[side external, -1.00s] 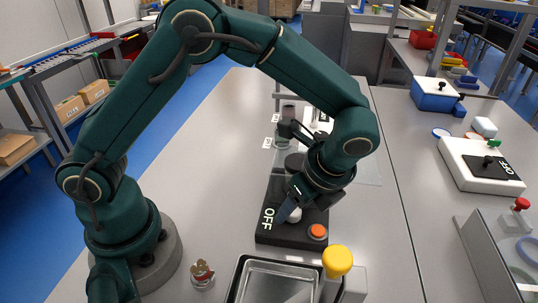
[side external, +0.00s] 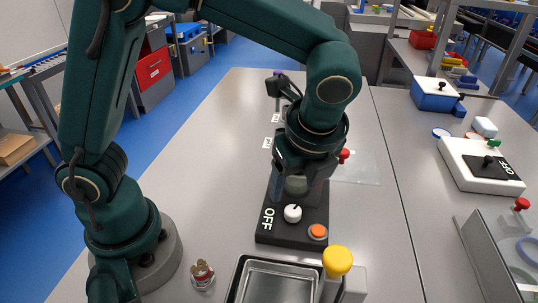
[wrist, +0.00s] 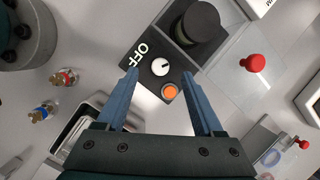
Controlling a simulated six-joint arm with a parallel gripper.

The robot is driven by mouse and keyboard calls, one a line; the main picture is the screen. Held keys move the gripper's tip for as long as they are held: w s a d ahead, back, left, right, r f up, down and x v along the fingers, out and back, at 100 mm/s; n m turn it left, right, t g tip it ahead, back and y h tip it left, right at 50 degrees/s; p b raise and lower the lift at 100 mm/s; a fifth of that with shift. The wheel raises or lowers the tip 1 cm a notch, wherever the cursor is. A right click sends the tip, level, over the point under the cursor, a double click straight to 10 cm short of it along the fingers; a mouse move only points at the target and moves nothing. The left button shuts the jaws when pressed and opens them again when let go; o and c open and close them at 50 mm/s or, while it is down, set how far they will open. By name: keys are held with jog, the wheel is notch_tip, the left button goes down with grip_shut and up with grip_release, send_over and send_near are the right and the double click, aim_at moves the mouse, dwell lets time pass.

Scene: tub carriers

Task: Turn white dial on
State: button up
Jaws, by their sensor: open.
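The white dial (side external: 292,213) sits on a black box (side external: 264,238), between a white "OFF" label and an orange button (side external: 318,231). In the wrist view the dial (wrist: 160,67) shows between my fingertips in the picture, with a small mark on its top whose direction is hard to read. My gripper (side external: 298,186) points down, raised above the box's far part and apart from the dial. Its two blue fingers are open and empty in the wrist view (wrist: 160,74). My gripper partly hides the far part of the box in the side view.
A dark round cylinder (wrist: 200,21) stands at the box's far end. A red knob (wrist: 254,63) on a clear plate is beside it. A metal tray (side external: 275,283) and a yellow knob (side external: 337,260) are in front. A small jar (side external: 202,274) stands left.

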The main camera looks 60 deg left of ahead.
jog(key=s+a+r+n+t+h, duration=0.1)
jog(key=s+a+r+n+h, duration=0.1)
jog(key=r+n, duration=0.4)
jog(key=s+a+r+n+t+h, duration=0.2)
jog(key=s+a+r+n, duration=0.2)
jog(key=n, duration=0.5)
jog(key=shift+s+r, duration=0.8)
jog(key=shift+r, duration=0.1)
